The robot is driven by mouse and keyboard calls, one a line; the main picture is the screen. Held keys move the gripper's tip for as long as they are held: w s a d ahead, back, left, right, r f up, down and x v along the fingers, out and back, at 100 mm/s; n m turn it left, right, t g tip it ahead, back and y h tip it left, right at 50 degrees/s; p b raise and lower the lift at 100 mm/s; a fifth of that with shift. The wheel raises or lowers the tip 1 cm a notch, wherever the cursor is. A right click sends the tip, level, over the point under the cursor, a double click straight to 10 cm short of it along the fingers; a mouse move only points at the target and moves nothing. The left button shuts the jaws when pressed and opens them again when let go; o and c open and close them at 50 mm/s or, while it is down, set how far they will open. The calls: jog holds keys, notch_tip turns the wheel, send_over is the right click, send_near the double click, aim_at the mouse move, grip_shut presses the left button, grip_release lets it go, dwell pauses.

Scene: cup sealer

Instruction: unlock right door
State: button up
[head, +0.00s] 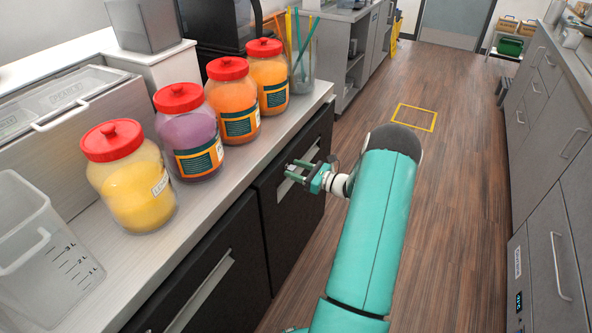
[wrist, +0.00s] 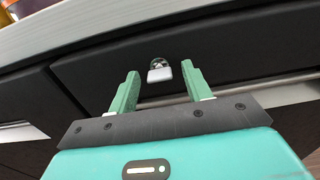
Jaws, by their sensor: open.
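The right door (head: 298,220) is a dark cabinet front under the counter in the head view. The same dark front (wrist: 235,58) fills the upper part of the wrist view. A small silver and white lock piece (wrist: 160,74) sits on it, below the counter edge. My gripper (head: 291,172) is in front of the right door, near its top. In the wrist view its two green fingers (wrist: 160,82) are open, one on each side of the lock piece, with gaps on both sides. I cannot tell the remaining depth between fingertips and lock.
The left dark door (head: 225,255) has a long metal handle (head: 207,292). Above it, the counter (head: 235,165) holds several red-lidded jars (head: 132,180), a clear measuring jug (head: 45,250) and a cup with straws (head: 302,70). The wooden floor (head: 450,200) on the right is clear.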

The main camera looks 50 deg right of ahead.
jog(key=shift+w, duration=0.15)
jog(key=c, duration=1)
jog(key=shift+n, duration=0.3)
jog(key=n, duration=1.3)
jog(key=shift+o, duration=0.2)
jog(key=shift+n, duration=2.1)
jog(key=shift+c, duration=0.2)
